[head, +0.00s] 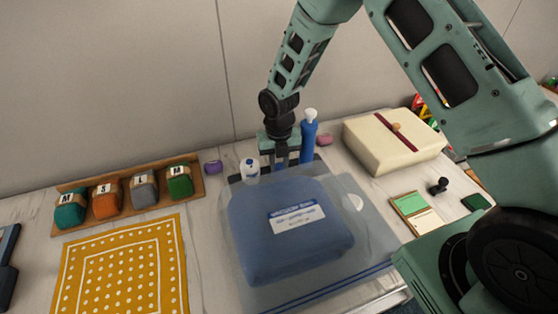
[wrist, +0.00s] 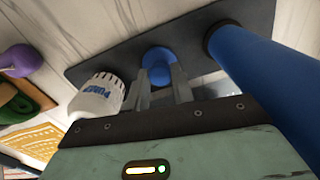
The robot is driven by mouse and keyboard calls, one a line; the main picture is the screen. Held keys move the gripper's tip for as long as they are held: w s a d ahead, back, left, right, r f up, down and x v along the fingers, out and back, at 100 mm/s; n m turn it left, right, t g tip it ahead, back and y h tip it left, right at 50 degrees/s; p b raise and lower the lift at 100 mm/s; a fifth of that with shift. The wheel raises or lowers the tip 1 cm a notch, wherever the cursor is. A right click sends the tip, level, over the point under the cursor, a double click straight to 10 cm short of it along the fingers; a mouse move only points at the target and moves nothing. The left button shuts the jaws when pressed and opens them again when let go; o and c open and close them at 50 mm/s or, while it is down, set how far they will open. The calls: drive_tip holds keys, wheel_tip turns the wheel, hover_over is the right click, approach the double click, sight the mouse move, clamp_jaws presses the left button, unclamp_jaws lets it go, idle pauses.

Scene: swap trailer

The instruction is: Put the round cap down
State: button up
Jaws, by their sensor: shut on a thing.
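My gripper (wrist: 162,88) points down over a dark tray (wrist: 100,65) and is shut on a round blue cap (wrist: 158,60). The cap shows between and just beyond the two grey fingers in the wrist view. I cannot tell whether the cap touches the tray. In the head view my gripper (head: 281,155) is behind the blue packed bag, and I cannot make out the cap there.
A white bottle with blue lettering (wrist: 98,98) stands just left of my gripper. A tall blue bottle (head: 309,138) stands close on its right. A clear bag with a blue bundle (head: 290,245) lies in front. A cream box (head: 392,143) is further right.

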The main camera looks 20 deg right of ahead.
drive_tip(key=shift+f, duration=0.25)
drive_tip(key=shift+f, duration=0.15)
drive_tip(key=o, duration=1)
drive_tip(key=shift+c, duration=0.2)
